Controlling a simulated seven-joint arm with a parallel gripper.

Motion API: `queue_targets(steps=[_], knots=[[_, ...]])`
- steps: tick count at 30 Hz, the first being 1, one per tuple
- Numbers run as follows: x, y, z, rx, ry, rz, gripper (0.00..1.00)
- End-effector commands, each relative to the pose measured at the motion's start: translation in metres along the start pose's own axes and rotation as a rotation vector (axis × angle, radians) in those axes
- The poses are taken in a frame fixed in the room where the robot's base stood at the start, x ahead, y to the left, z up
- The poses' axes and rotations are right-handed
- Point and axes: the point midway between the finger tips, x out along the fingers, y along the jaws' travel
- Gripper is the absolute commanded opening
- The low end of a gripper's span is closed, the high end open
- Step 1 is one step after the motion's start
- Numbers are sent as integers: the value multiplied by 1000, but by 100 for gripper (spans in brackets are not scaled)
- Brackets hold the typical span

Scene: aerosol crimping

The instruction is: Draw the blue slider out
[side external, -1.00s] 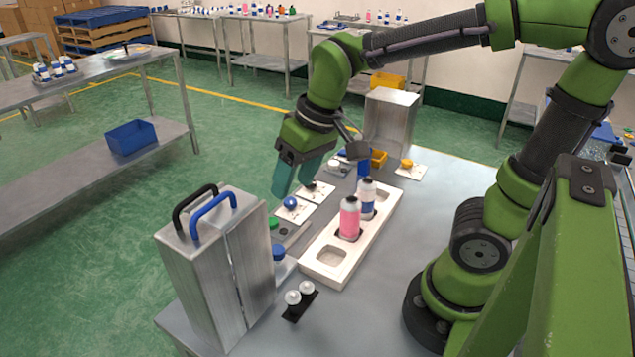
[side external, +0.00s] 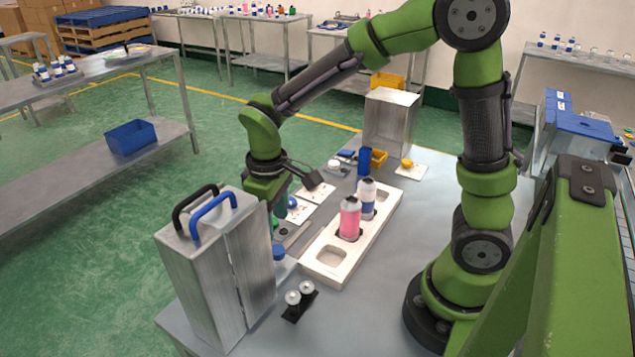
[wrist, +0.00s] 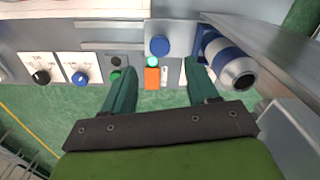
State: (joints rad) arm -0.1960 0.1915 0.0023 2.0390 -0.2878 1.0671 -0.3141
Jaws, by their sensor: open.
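A round blue knob (wrist: 159,45) sits on a light grey plate, between and just beyond my fingertips in the wrist view. A blue knob (side external: 279,253) also shows beside the metal box in the side view; I take it to be the slider's. My gripper (wrist: 157,66) is open and empty, its two teal fingers apart. Contact with the knob cannot be told.
The tall metal box (side external: 215,265) with black and blue handles stands close left. A white tray (side external: 318,267) holds a pink bottle (side external: 350,218) and a blue-banded bottle (side external: 368,198). A blue-banded cylinder (wrist: 228,62) lies close right of the fingers. Dial cards (wrist: 78,68) are at left.

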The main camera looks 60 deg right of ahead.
Motion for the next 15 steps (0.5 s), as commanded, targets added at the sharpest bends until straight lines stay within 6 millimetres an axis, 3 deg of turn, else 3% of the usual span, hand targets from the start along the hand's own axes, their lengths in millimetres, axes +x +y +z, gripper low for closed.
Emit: queue_targets(steps=[6,15], knots=[[44,0,1,1,-4,0,59],[70,0,0,2,0,0,59]])
